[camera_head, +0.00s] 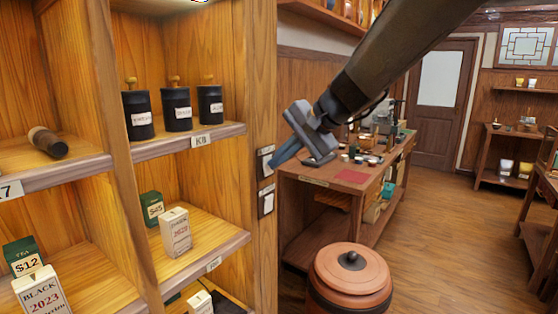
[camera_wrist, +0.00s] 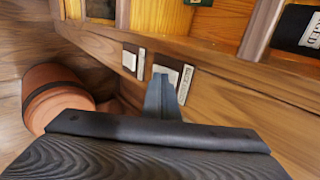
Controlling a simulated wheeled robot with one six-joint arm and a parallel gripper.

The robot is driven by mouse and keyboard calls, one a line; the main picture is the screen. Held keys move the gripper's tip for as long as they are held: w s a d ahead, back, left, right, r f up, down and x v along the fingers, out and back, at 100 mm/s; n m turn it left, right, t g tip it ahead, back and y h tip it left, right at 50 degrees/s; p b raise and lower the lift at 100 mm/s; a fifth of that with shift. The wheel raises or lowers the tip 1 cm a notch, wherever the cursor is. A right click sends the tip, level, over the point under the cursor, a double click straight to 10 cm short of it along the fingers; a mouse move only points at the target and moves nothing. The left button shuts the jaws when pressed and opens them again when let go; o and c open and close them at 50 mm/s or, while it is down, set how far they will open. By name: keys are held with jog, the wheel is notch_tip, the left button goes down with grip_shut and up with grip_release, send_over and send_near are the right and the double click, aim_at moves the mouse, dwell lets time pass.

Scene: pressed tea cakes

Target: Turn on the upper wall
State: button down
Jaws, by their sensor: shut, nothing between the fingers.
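Two switch plates sit one above the other on the wooden side post of the shelf. The upper wall switch (camera_head: 265,164) is a pale plate in a dark frame. It also shows in the wrist view (camera_wrist: 172,68) with a small label strip beside it. The lower switch (camera_head: 267,203) is below it and shows further left in the wrist view (camera_wrist: 129,60). My gripper (camera_head: 275,161) is shut and empty, its tips pointing at the upper switch. In the wrist view the closed fingers (camera_wrist: 161,82) overlap part of the upper switch; I cannot tell whether they touch it.
The shelf (camera_head: 205,245) on the left holds black jars (camera_head: 178,110) and boxed tea (camera_head: 175,232). A round terracotta-coloured lidded container (camera_head: 350,275) stands on the floor below my arm. A wooden table (camera_head: 320,185) with small items is behind. Open floor lies to the right.

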jog(key=s+d+f+b+v, duration=0.1)
jog(key=b+v, duration=0.2)
jog(key=v, duration=1)
jog(key=shift+d+f, duration=0.15)
jog(key=shift+f, duration=0.1)
